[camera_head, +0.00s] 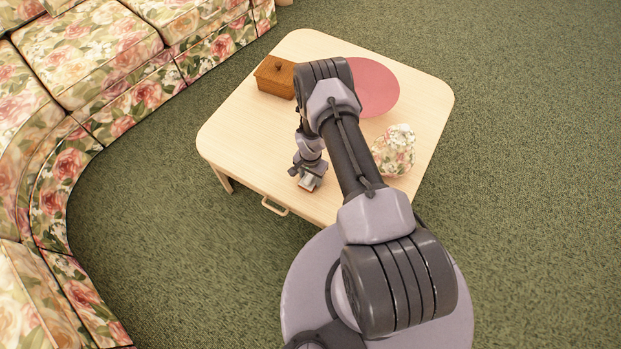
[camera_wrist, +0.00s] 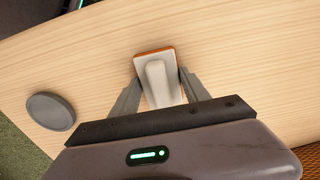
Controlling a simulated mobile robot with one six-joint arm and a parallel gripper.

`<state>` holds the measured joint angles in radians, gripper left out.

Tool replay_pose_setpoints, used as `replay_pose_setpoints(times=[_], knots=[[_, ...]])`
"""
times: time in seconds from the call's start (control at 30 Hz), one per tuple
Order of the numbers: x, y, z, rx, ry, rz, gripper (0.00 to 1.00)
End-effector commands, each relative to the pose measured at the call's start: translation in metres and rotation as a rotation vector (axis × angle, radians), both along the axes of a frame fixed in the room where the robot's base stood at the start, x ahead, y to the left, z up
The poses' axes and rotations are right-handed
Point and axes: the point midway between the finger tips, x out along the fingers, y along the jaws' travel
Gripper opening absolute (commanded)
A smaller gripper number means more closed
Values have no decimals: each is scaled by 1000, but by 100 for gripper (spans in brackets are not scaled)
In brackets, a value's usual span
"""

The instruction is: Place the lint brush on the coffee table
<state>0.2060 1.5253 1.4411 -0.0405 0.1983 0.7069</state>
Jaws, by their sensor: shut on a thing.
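The lint brush (camera_wrist: 155,62) has a pale grey handle and a flat head with an orange-brown edge. In the wrist view it sits between the two fingers of my gripper (camera_wrist: 160,88), which is shut on it. The coffee table (camera_head: 245,130) is pale wood with rounded corners, and its wood grain (camera_wrist: 240,60) fills most of the wrist view. In the head view my gripper (camera_head: 309,181) is low over the table's near-left part. I cannot tell whether the brush touches the tabletop.
A wooden box (camera_head: 275,77), a pink round mat (camera_head: 375,87) and a floral rounded object (camera_head: 396,150) are on the table. A dark grey disc (camera_wrist: 50,111) lies near the brush. A floral sofa (camera_head: 95,50) curves along the left. Green carpet surrounds the table.

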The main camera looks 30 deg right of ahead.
Motion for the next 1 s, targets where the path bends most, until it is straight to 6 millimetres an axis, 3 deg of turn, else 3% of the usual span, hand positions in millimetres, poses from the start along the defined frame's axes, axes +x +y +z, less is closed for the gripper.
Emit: replay_pose_setpoints(times=[0.2,0.23,0.3,0.33,0.67,1.0], knots=[[-1,0,-2,0,1,0,16],[0,0,-2,0,0,0,60],[0,0,-2,0,0,0,74],[0,0,-2,0,0,0,76],[0,0,4,0,-1,0,76],[0,0,97,0,-1,0,76]])
